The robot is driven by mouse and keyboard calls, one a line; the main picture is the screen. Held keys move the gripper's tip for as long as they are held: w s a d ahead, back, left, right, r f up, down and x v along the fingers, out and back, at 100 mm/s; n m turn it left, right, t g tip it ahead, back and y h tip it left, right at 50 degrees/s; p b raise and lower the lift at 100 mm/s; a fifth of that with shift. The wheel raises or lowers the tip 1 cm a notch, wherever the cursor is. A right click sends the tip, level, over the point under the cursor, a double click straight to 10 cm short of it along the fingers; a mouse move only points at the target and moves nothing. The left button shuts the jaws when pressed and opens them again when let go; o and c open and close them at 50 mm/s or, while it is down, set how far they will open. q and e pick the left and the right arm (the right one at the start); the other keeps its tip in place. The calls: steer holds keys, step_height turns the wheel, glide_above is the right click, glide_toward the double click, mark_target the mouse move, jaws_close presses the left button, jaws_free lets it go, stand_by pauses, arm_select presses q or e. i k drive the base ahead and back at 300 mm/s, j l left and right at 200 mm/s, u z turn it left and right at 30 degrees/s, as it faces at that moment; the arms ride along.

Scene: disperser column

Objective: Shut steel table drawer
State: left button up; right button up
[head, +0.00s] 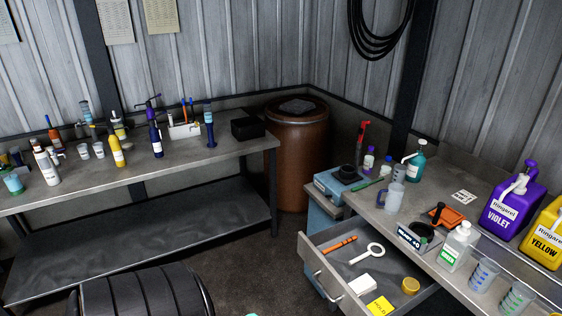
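The steel table (447,170) stands on the right of the head view. Its drawer (322,267) is pulled open toward the left, with a light bar handle on its front. Inside the drawer lie an orange tool (333,246), a white ring-ended tool (364,256), a white block (362,286), a yellow note (380,306) and a yellow round item (410,286). The drawer's near end is cut off by the frame's lower edge. Neither of my grippers is in view.
A long workbench (205,165) with several bottles runs along the left wall. A brown barrel (297,150) stands in the corner. A dark ribbed object (140,295) is at the bottom left. Bare floor (235,265) lies left of the drawer. Violet (512,205) and yellow (548,235) jugs stand on the table.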

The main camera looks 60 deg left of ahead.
mark_target(332, 272)
steer(key=u, duration=1.3)
